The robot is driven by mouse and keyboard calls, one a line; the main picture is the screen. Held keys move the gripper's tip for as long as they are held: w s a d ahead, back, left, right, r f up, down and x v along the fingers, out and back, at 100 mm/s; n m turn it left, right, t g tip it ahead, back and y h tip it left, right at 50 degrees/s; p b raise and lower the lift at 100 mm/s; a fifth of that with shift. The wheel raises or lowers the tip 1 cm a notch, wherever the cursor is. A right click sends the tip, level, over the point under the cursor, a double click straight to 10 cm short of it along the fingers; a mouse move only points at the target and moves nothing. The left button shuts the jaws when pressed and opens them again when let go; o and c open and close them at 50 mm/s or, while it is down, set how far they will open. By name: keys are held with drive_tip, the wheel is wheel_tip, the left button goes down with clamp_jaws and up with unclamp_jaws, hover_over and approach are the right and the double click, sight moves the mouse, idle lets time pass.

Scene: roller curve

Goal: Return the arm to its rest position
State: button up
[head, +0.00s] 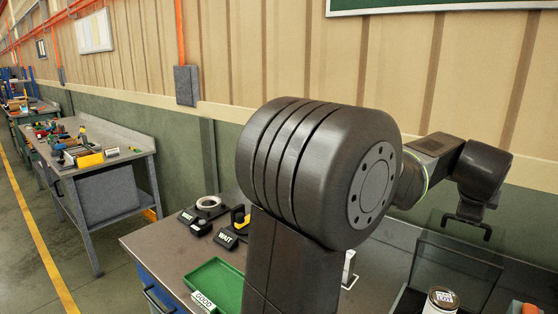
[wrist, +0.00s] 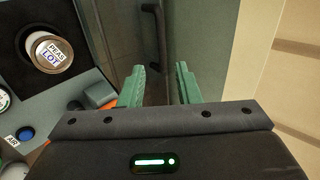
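My arm fills the middle of the head view and reaches right over the bench. Its dark wrist end is above a clear-walled enclosure (head: 450,265); the fingers cannot be made out there. In the wrist view my gripper (wrist: 160,85) has two green fingers spread apart, with nothing between them. A dark bar handle (wrist: 153,35) lies beyond the fingertips on a clear panel; a similar handle (head: 468,224) shows just below my wrist in the head view. I cannot tell the exact gap between fingers and handle.
The wall is behind. A blue button (wrist: 26,133) is at lower left.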

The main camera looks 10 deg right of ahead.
sight(460, 239)
drive_tip(key=p+x, duration=0.3)
drive_tip(key=x, duration=1)
drive_tip(key=shift+s+a+b, duration=0.2)
drive_tip(key=shift+a+b, duration=0.05)
drive_tip(key=shift+b, duration=0.2)
drive_tip(key=shift+s+a+r+t, duration=0.2)
drive_tip(key=shift+s+a+t, duration=0.15)
drive_tip(key=shift+a, duration=0.25)
drive_tip(key=shift+a, duration=0.1)
